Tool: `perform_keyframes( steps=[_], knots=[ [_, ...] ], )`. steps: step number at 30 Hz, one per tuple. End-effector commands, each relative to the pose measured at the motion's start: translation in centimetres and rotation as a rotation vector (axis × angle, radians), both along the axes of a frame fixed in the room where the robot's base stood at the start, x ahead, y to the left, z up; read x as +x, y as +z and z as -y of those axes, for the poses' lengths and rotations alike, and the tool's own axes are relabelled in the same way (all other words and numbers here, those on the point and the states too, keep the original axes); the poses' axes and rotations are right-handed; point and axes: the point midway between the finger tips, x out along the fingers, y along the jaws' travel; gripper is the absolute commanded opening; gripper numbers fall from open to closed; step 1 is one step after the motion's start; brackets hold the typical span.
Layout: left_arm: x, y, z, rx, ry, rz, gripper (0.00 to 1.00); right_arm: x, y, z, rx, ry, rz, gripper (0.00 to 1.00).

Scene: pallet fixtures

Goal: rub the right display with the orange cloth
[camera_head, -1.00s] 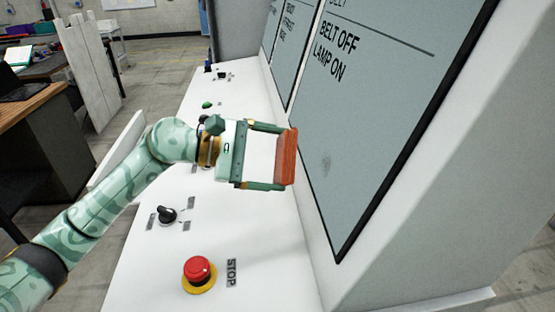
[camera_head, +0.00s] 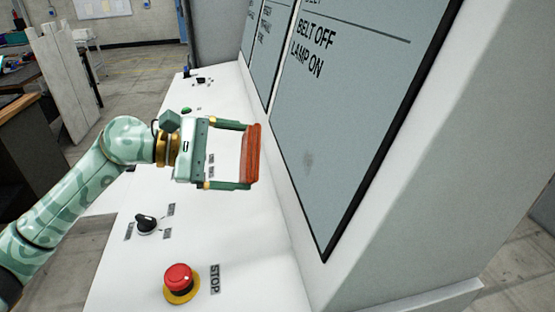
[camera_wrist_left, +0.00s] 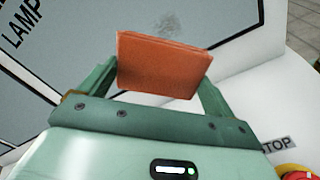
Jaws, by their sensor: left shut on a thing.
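My left gripper (camera_head: 250,155) is shut on the folded orange cloth (camera_head: 252,153). It holds the cloth over the white console, in front of the right display. The cloth also shows between the fingers in the left wrist view (camera_wrist_left: 162,66). The right display (camera_head: 345,110) is a large grey-blue panel with a black frame and the words BELT OFF and LAMP ON. A dark smudge (camera_head: 308,159) is on its lower part, and it shows beyond the cloth in the left wrist view (camera_wrist_left: 170,24). In the head view a gap separates cloth and display. My right gripper is not in view.
The sloping white console (camera_head: 235,240) carries a red stop button (camera_head: 178,279), a black rotary switch (camera_head: 146,222) and a green button (camera_head: 186,111). Another display (camera_head: 268,45) stands farther left. A workbench (camera_head: 30,140) is at the left edge.

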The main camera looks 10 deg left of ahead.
Motion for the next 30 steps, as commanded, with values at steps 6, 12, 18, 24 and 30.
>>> perform_keyframes(
  steps=[6, 12, 18, 24, 30],
  knots=[
    [0.4, 0.0, 1.1, -0.002, -0.001, -0.001, 0.68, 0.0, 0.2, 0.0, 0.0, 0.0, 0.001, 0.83],
    [1.4, 0.1, 3.4, -0.002, -0.002, 0.0, 0.68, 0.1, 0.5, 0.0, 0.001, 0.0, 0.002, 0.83],
    [2.3, 0.0, 5.5, -0.001, -0.001, 0.0, 0.68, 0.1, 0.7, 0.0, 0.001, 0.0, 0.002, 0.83],
    [2.7, -0.1, 6.6, -0.002, -0.001, 0.001, 0.68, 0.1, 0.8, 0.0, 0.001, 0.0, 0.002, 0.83],
    [2.8, -0.1, 6.7, -0.001, 0.0, 0.001, 0.68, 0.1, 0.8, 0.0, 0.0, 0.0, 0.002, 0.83]
  ],
)
